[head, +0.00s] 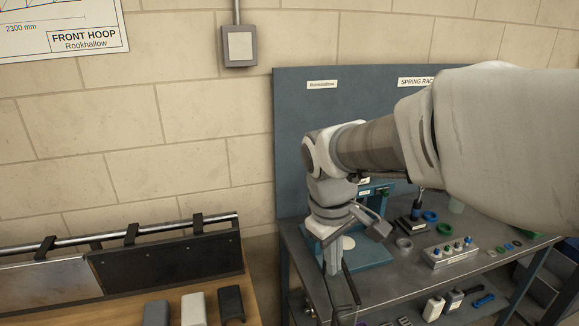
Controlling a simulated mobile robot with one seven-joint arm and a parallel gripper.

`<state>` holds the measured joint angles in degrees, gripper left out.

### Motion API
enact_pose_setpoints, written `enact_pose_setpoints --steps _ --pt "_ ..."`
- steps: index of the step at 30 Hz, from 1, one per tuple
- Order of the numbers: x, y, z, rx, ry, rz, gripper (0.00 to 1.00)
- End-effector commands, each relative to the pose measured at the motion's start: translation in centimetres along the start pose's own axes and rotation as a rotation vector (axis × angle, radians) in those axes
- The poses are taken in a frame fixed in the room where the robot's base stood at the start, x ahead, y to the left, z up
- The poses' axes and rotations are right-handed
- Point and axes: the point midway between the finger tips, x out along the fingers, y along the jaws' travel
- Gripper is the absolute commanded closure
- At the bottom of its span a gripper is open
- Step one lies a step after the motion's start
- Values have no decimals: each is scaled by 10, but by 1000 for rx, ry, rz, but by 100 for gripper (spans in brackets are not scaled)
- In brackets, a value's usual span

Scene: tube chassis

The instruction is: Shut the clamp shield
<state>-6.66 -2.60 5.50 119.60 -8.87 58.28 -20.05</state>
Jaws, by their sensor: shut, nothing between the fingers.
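My arm reaches in from the right, and my gripper (333,262) points down in front of the grey metal bench's left end. Its jaws look shut and empty; the fingertips are small and hard to make out. A teal device (376,250) with a flat base stands on the bench behind my gripper, mostly hidden by my arm. I cannot make out a clamp shield on it. At the lower left, a dark panel (165,268) and a grey panel (50,290) stand below a metal rail (120,236) with black clips. I cannot tell whether either is the clamp shield.
The grey bench (415,285) has a blue back panel (290,120). Grey, white and black blocks (193,309) stand on the wooden bench at left.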

Motion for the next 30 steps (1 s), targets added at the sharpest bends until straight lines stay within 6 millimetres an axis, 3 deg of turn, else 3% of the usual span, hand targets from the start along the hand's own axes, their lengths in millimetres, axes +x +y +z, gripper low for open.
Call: enact_pose_setpoints --steps 9,15,23,30 --pt "65 -11 -63 -323 -163 -68 100" --pt "94 -19 -83 -441 -216 -100 100" --pt "113 -22 -83 -469 -230 -109 100" --pt "158 -24 -71 -468 -233 -111 100"
